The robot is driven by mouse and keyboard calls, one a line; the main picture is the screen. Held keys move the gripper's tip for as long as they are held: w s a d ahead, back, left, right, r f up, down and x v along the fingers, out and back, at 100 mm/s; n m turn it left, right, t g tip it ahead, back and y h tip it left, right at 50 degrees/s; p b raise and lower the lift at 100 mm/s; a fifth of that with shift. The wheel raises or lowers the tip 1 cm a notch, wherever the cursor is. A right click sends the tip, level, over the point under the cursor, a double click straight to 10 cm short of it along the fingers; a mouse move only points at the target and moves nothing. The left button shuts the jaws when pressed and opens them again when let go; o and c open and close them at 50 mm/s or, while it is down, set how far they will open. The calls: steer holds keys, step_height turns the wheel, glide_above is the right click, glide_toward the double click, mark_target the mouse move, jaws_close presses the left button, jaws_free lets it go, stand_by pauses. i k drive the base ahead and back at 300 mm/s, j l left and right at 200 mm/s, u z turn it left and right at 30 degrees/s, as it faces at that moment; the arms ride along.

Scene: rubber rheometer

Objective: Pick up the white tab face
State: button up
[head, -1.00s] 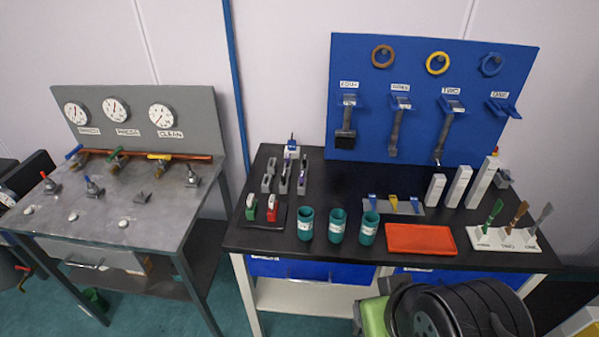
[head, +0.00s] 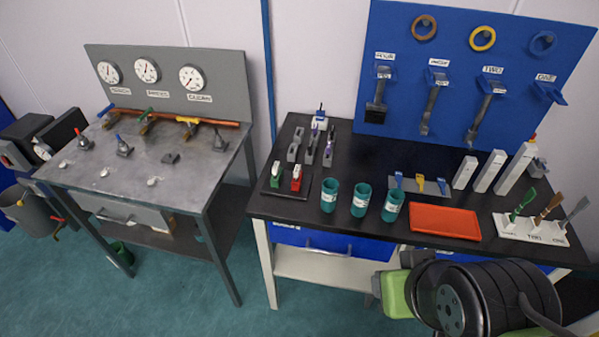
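I cannot tell for sure which piece is the white tab face. A green piece (head: 275,181) and a red piece (head: 296,184), each with a white upper part, stand on a small dark tray (head: 293,194) at the left front of the black table. Three tall white blocks stand at the right of the table; the middle one (head: 486,174) is between a shorter and a taller one. White labels with dark lettering are on the blue board, such as the label (head: 438,63) over a hanging grey strip.
Teal cups (head: 360,199) and an orange tray (head: 444,222) line the black table's front (head: 340,150). A white rack (head: 530,229) holds coloured spatulas. Open teal floor (head: 185,285) lies at the lower left.

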mark_target(297, 173)
steer(key=i+u, duration=0.1)
steer(key=u, duration=0.35)
steer(key=i+l+u, duration=0.1)
steer(key=u, duration=0.4)
steer(key=i+l+u, duration=0.1)
steer(key=u, duration=0.35)
steer(key=l+u, duration=0.2)
steer(key=u, duration=0.25)
steer(key=i+l+u, duration=0.1)
steer(key=u, duration=0.4)
steer(key=l+u, duration=0.25)
steer(key=u, duration=0.2)
